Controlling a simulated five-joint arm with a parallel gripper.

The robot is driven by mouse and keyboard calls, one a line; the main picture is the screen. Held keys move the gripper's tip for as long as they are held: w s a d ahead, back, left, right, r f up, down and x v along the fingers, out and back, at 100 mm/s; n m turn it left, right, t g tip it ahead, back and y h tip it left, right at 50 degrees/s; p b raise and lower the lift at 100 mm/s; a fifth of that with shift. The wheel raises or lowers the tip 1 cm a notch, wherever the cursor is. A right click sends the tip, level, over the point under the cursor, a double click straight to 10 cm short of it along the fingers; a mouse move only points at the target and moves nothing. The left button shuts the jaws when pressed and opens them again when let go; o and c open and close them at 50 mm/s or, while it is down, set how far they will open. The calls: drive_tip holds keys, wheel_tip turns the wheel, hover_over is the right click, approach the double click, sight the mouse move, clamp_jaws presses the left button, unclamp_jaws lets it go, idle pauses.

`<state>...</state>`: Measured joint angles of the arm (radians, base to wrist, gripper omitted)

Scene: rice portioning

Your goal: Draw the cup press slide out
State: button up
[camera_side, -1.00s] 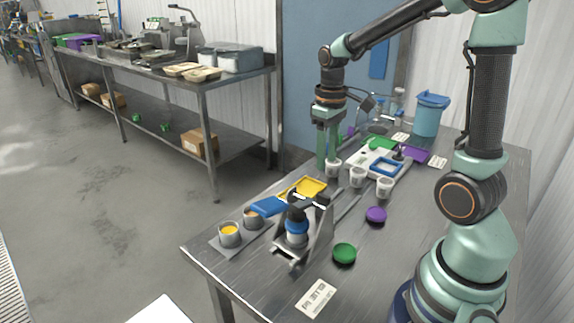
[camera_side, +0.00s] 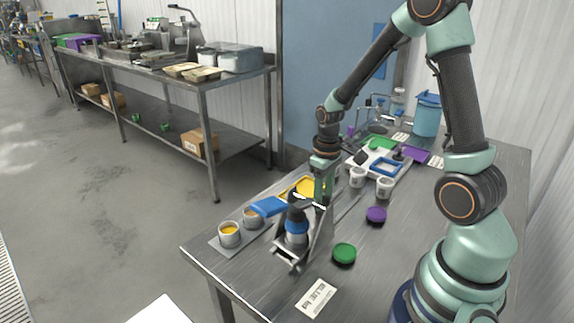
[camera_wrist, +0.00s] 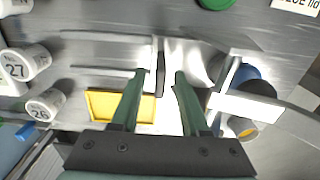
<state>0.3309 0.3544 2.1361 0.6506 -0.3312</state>
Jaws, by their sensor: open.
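The cup press (camera_side: 311,246), a grey metal frame with a black top and a blue ring, stands near the table's front left edge. A pale cup-like part shows low inside it. In the wrist view the press (camera_wrist: 228,78) is at the right. My gripper (camera_wrist: 161,75) is open, with nothing clearly held between its fingers. In the side view my gripper (camera_side: 324,200) hangs fingers down just behind the press. A narrow dark bar shows between the fingertips in the wrist view. I cannot tell whether it touches them, and the slide is not clearly distinguishable.
A yellow tray (camera_wrist: 120,106) lies close beside my fingers. White numbered cups (camera_side: 384,188) stand behind. Two filled cups (camera_side: 230,234) stand front left, near a blue object (camera_side: 268,206). A green lid (camera_side: 344,253) and a purple lid (camera_side: 376,215) lie on clear table to the right.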

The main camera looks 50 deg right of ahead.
clamp_jaws()
idle(1.4)
